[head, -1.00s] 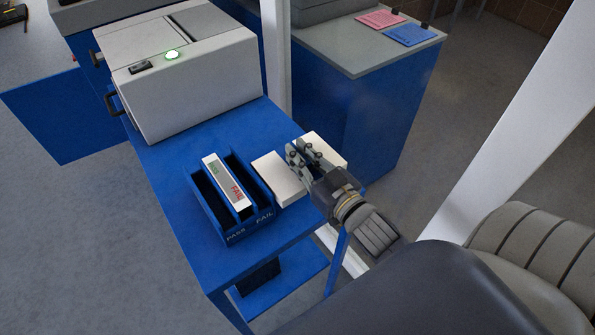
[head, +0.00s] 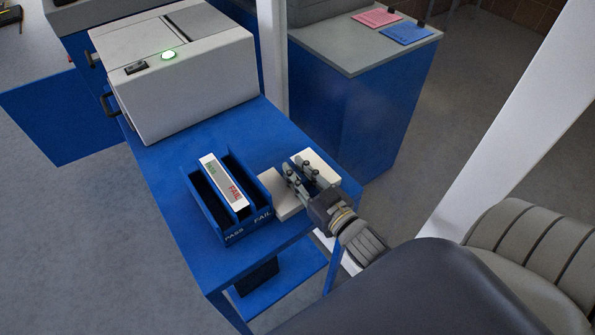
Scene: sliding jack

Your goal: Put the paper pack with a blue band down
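The paper pack (head: 279,196) shows as white parts on both sides of a blue strip, which is partly covered by my gripper. My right gripper (head: 298,172) lies across its middle and appears shut on it. The pack is over the right part of the blue table (head: 182,214), right of the tray. I cannot tell whether its underside touches the table. My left gripper is not in view.
A blue two-slot tray (head: 233,239) marked PASS and FAIL stands close to the pack's left, with a white labelled strip (head: 221,178) along its middle. A grey-white machine (head: 190,90) with a green light stands behind. The table's front-left is clear.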

